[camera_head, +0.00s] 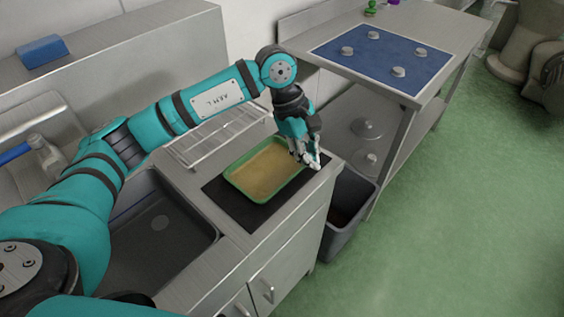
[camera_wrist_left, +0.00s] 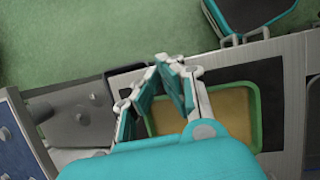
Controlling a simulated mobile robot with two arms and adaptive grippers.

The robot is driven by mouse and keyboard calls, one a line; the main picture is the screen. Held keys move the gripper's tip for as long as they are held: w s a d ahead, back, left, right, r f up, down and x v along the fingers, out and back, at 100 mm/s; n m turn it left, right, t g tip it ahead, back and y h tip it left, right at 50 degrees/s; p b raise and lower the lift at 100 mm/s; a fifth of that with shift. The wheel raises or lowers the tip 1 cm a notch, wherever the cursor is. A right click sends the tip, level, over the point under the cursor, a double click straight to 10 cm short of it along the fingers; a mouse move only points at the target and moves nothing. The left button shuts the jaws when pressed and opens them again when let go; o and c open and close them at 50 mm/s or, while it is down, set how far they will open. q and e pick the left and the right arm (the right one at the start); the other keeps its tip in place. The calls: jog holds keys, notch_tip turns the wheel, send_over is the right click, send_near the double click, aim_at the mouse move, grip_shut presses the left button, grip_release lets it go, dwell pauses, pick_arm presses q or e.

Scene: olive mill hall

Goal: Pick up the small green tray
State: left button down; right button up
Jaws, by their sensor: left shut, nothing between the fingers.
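The small green tray (camera_head: 238,189) lies on a dark mat (camera_head: 222,199) on the metal counter beside the sink. Its rim is green and its inside is tan. The tray also shows in the left wrist view (camera_wrist_left: 259,121), partly hidden behind my gripper. My left gripper (camera_head: 314,163) is shut and empty, at the tray's right end near the counter edge. In the left wrist view its fingers (camera_wrist_left: 172,70) overlap the tray's left end. I cannot tell how far above the rim they are. My right gripper is not in view.
A wire rack (camera_head: 215,133) stands behind the tray, and a sink (camera_head: 150,235) lies to its left. A grey bin (camera_head: 347,215) stands on the floor right of the counter. A table with a blue mat (camera_head: 383,58) holding several small metal pieces is at the back right.

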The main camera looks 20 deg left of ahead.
aim_at(283, 175)
pick_arm(q)
jog(key=w+a+r+y, duration=0.1)
jog(key=w+a+y, duration=0.25)
jog(key=a, duration=0.75)
jog(key=shift+y, duration=0.45)
jog(key=f, duration=0.3)
jog(key=f+p, duration=0.1)
jog(key=f, duration=0.2)
jog(key=s+f, duration=0.1)
jog(key=f, duration=0.2)
jog(key=shift+p, duration=0.35)
jog(key=d, duration=0.1)
jog(key=s+d+p, duration=0.1)
jog(key=d, duration=0.1)
jog(key=shift+d+f+p, duration=0.1)
jog(key=shift+p, duration=0.2)
jog(key=shift+s+d, duration=0.15)
jog(key=shift+d, duration=0.25)
jog(key=shift+f, duration=0.1)
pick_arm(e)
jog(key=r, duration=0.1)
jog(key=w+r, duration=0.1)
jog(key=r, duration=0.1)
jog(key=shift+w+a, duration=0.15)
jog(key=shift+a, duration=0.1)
